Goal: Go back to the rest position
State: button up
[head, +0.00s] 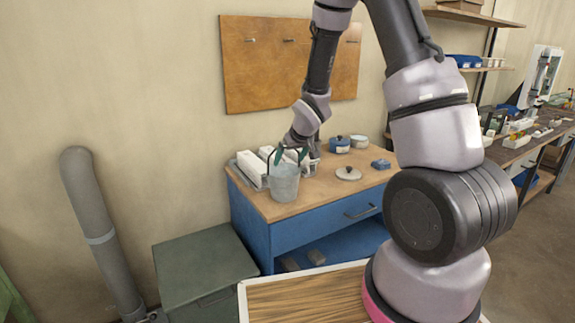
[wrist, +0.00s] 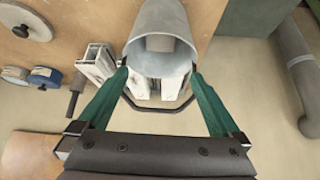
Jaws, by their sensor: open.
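The task names no object. My gripper (head: 290,156) is at the end of my outstretched arm, over the left part of the blue workbench (head: 290,235). Its green fingers are spread open, and it also shows in the wrist view (wrist: 160,76). A grey bucket (head: 284,185) stands on the bench top at the gripper; in the wrist view the bucket (wrist: 168,18) appears between and beyond the fingertips. A dark handle loop (wrist: 160,109) shows between the fingers. I cannot tell whether the fingers touch the bucket or handle.
White blocks (head: 249,165) stand close behind the bucket. A round lid (head: 348,174), a blue block (head: 381,164) and round tins (head: 359,142) are to its right. A dark green bin (head: 203,262) and a grey pipe (head: 98,235) are at the left. A brown board (head: 270,75) hangs behind.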

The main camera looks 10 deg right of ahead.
jog(key=s+d+r+m+h, duration=0.1)
jog(key=s+d+r+m, duration=0.15)
jog(key=s+r, duration=0.55)
jog(key=s+d+r+m, duration=0.1)
jog(key=s+d+r, duration=0.25)
jog(key=r, duration=0.75)
jog(key=s+r+m, duration=0.1)
jog(key=s+r, duration=0.4)
jog(key=s, duration=0.4)
jog(key=s+r+m+y, duration=0.1)
jog(key=s+r+m, duration=0.1)
jog(key=s+r, duration=0.3)
jog(key=s, duration=0.4)
jog(key=shift+a+y, duration=0.3)
jog(key=shift+a, duration=0.05)
